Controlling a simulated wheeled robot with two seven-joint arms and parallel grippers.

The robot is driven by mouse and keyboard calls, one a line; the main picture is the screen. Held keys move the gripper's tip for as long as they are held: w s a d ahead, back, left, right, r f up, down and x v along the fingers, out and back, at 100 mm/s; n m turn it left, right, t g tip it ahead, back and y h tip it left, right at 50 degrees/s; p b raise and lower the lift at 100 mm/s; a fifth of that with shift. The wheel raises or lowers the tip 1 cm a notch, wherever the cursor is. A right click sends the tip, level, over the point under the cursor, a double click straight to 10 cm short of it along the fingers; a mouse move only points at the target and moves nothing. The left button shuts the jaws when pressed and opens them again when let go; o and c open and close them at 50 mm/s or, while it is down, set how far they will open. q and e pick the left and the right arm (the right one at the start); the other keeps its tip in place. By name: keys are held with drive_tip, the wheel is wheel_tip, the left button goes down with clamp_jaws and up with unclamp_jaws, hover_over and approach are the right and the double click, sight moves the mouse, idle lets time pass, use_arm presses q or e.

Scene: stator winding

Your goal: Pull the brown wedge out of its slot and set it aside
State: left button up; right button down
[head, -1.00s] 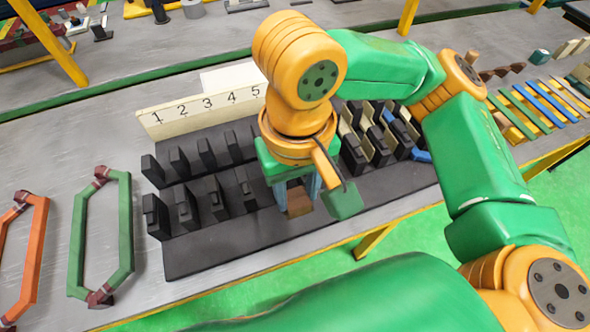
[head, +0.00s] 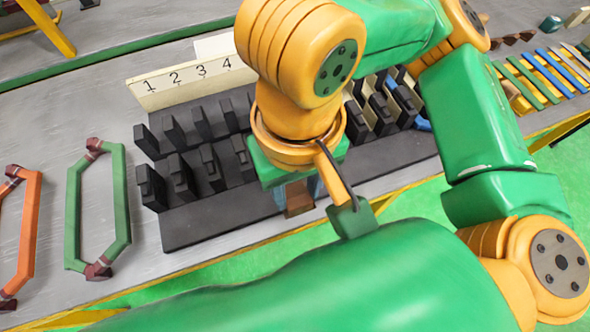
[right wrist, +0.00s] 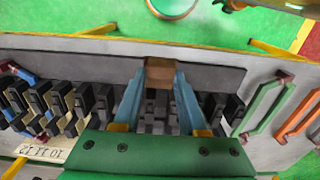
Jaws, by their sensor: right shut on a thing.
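My right gripper (head: 301,192) is over the front part of the dark slotted base (head: 222,226), pointing down. In the right wrist view its two blue fingers (right wrist: 159,82) are shut on the brown wedge (right wrist: 159,66), with the wedge between the fingertips. In the head view the brown wedge (head: 298,204) shows below the gripper body, partly covered by the fingers. I cannot make out its own slot, and the gripper covers the base around it. My left gripper is not in view.
Rows of black upright blocks (head: 210,167) stand on the base, with a numbered cream strip (head: 188,84) behind. A green frame (head: 73,215) and an orange frame (head: 31,240) lie at the left. Bare table lies between the frames and base. Coloured strips (head: 545,80) lie at the right.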

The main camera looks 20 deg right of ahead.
sight(296, 209)
drive_tip(key=shift+f+b, duration=2)
drive_tip(key=shift+f, duration=1.45)
